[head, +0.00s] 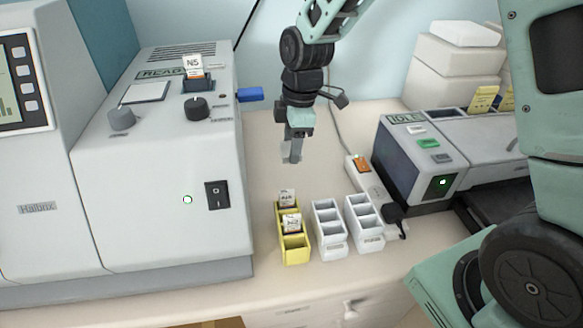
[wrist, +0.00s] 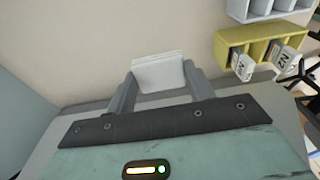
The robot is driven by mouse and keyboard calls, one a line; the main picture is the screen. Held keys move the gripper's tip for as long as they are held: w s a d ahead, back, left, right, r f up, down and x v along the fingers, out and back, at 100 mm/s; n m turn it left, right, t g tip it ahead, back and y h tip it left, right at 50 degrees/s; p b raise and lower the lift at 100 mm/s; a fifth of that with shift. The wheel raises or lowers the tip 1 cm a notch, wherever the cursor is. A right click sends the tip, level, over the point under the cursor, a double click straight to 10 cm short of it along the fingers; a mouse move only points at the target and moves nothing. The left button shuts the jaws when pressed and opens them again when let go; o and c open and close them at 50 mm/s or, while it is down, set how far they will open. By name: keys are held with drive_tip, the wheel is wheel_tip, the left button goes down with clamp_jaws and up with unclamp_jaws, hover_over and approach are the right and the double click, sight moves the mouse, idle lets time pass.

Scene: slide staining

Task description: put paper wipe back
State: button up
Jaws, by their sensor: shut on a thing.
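The paper wipe is a small folded white pad (wrist: 158,72) between my two fingers in the wrist view. My gripper (wrist: 160,88) is shut on it. In the head view my gripper (head: 293,156) points down over the bench behind the slide racks, and the wipe is mostly hidden by the fingers, with only a pale edge showing. I cannot tell whether the wipe touches the bench.
A yellow rack (head: 293,248) with labelled slides stands in front, beside two white racks (head: 328,228). A large grey reader (head: 160,160) is at left. A dark-fronted device marked IDLE (head: 408,165) and a power strip (head: 372,185) are at right. White boxes (head: 450,65) are stacked behind.

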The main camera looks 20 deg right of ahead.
sight(291, 181)
wheel_tip(291, 181, down, 8)
drive_tip(key=shift+f+p, duration=0.25)
drive_tip(key=shift+p, duration=0.25)
drive_tip(key=shift+f, duration=0.15)
drive_tip(key=o, duration=0.9)
drive_tip(key=shift+o, duration=0.2)
